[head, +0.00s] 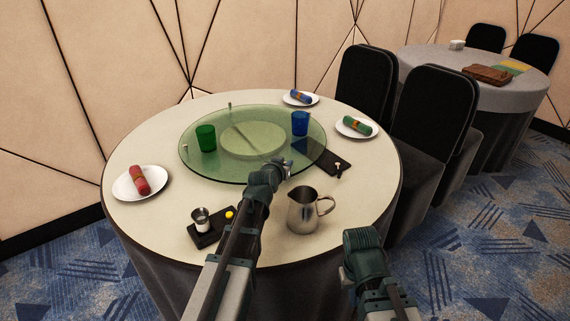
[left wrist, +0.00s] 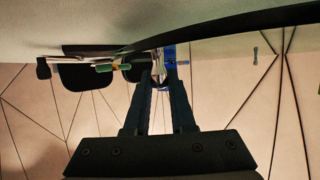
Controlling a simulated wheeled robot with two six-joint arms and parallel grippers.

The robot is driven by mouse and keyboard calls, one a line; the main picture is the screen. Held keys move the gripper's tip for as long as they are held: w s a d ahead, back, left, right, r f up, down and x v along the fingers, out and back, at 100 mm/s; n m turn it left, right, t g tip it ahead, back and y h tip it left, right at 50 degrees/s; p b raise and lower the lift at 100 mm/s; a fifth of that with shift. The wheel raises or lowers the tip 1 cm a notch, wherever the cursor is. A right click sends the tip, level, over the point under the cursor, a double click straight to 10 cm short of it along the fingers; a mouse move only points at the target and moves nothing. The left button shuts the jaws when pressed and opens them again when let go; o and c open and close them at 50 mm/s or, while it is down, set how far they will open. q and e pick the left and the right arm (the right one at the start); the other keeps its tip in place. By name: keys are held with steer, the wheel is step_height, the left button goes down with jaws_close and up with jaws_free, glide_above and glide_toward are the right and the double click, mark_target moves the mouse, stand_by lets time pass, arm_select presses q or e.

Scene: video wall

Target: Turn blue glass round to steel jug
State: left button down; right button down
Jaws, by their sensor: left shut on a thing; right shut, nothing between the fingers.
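The blue glass (head: 300,124) stands upright on the right part of the round green glass turntable (head: 220,172). Part of it shows behind my fingertips in the left wrist view (left wrist: 169,52). The steel jug (head: 302,212) stands on the table in front of the turntable, its handle to the right. My left gripper (head: 281,161) is at the turntable's near right rim. It is shut on a small metal peg (left wrist: 158,70), mostly hidden by the fingers. My right arm is low at the right, beside the table; its fingers do not show.
A green glass (head: 206,138) and another rim peg (head: 229,106) are on the turntable. Plates with rolled napkins surround it. A dark tray (head: 212,233) with a small metal cup lies front left; a dark board (head: 330,162) lies right. Black chairs (head: 366,85) stand behind right.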

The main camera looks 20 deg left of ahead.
mark_target(197, 165)
arm_select(q)
steer(key=shift+s+a, duration=0.1)
steer(key=shift+s, duration=0.05)
stand_by(0.8)
